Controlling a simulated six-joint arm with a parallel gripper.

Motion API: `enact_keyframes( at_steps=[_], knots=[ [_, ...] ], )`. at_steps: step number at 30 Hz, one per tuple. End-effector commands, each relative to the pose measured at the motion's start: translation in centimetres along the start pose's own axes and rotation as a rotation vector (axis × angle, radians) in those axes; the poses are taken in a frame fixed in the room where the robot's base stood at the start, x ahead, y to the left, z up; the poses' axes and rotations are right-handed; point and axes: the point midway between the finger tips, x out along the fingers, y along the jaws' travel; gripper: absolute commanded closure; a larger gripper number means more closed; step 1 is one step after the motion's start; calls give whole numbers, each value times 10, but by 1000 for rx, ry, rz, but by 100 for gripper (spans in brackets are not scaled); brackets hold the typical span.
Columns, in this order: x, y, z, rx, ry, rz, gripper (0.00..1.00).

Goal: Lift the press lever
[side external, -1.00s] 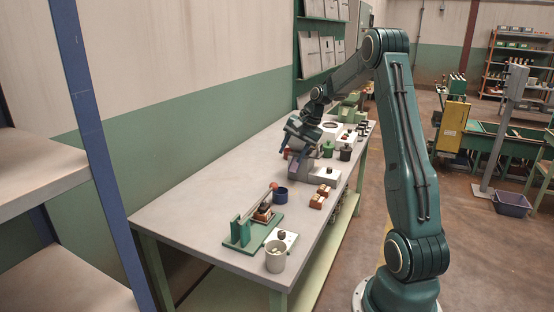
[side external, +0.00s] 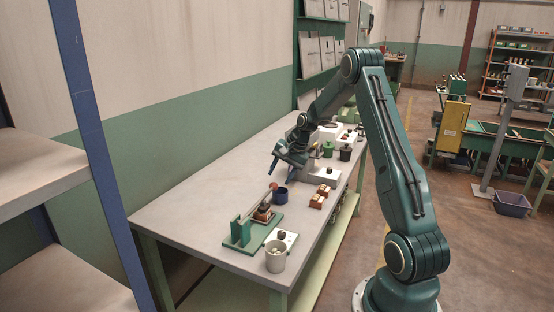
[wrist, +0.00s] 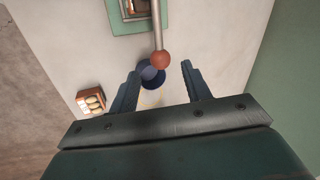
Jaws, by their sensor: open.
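The press lever (side external: 262,198) is a thin grey rod with a reddish-brown ball knob (side external: 274,186) at its raised end. It slopes up from a small green press (side external: 245,231) on the near part of the bench. In the wrist view the lever (wrist: 156,25) points toward me, and its knob (wrist: 160,60) lies just beyond and between my fingertips. My gripper (side external: 272,166) is open and empty, above and beyond the knob, apart from it. Its two fingers also show in the wrist view (wrist: 161,68).
A blue cup (side external: 280,195) stands beside the knob, below my fingers. A wooden box with light pieces (side external: 319,197) sits to the right. A grey cup (side external: 275,256) and a white plate with a dark knob (side external: 284,238) are near the bench's front end. The bench's left side is clear.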

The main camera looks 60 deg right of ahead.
Motion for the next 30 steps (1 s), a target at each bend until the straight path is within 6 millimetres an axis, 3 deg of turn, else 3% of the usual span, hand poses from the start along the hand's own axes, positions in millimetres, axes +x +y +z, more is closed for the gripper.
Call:
enact_keyframes(
  at_steps=[9,22,23,30],
  knots=[
    [37,0,0,-1,-1,0,52],
    [44,0,0,-1,1,-1,52],
    [44,0,0,-1,1,-1,54],
    [44,0,0,-1,1,-1,100]
  ],
)
